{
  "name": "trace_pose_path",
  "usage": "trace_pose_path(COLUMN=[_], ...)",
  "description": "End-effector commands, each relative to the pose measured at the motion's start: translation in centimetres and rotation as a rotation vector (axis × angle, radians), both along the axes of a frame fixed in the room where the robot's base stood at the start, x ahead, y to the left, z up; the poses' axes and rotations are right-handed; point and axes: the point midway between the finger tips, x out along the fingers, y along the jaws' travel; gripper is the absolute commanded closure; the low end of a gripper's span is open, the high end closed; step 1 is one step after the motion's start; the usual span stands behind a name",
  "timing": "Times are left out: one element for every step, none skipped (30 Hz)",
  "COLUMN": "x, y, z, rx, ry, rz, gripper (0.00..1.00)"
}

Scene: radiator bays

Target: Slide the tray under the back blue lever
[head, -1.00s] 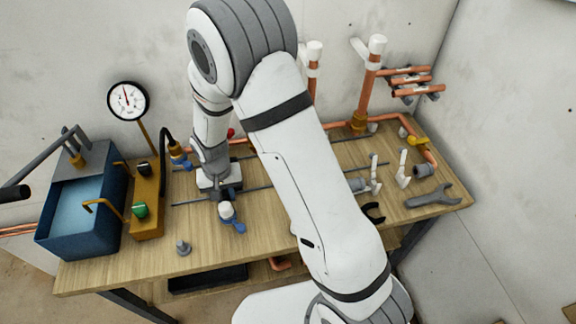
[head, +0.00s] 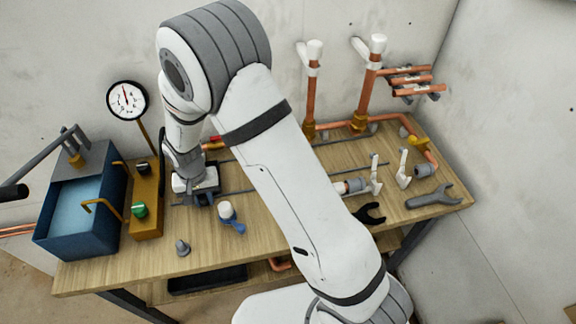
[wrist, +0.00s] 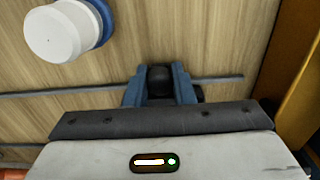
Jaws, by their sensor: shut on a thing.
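My gripper (head: 200,199) is low over the left part of the bench. In the wrist view its blue-grey fingers (wrist: 160,84) are shut on a dark rounded knob (wrist: 160,74), beside a dark line in the wood. What the knob joins to is hidden. The back blue lever is hidden behind my arm. A black tray (head: 207,281) shows below the bench's front edge.
A brass block (head: 146,208) with green and black knobs stands close left of my gripper, beside a blue tank (head: 55,232). A grey fitting (head: 182,247) stands near the front edge. Copper pipes (head: 310,100) rise behind. A wrench (head: 432,199) lies far right.

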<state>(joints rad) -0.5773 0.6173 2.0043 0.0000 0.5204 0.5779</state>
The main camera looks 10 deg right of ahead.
Motion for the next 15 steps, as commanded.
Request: trace_pose_path(x=[0.1,0.1,0.1,0.1,0.1,0.1,0.1,0.1,0.2,0.2,0.2,0.3,0.3,0.3,0.4], y=[0.4,0.6,0.8,1.0,1.2,1.5,1.7,1.9,2.1,2.3,2.5,2.7,2.9,3.1,3.3], z=[0.0,0.0,0.0,0.0,0.0,0.0,0.0,0.1,0.1,0.1,0.1,0.1,0.1,0.2,0.2], rx=[0.001,0.002,0.002,0.002,0.002,0.003,0.003,0.003,0.004,0.004,0.005,0.006,0.006,0.007,0.007], ry=[-0.002,-0.002,-0.002,-0.003,-0.003,-0.004,-0.004,-0.004,-0.005,-0.006,-0.006,-0.007,-0.008,-0.009,-0.01], rz=[0.002,0.002,0.002,0.002,0.001,0.001,0.002,0.002,0.002,0.002,0.002,0.001,0.001,0.0,0.0], gripper=[0.94,0.94,0.94,0.94,0.94,0.94,0.94,0.94,0.94,0.94,0.94,0.94,0.94,0.94,0.94])
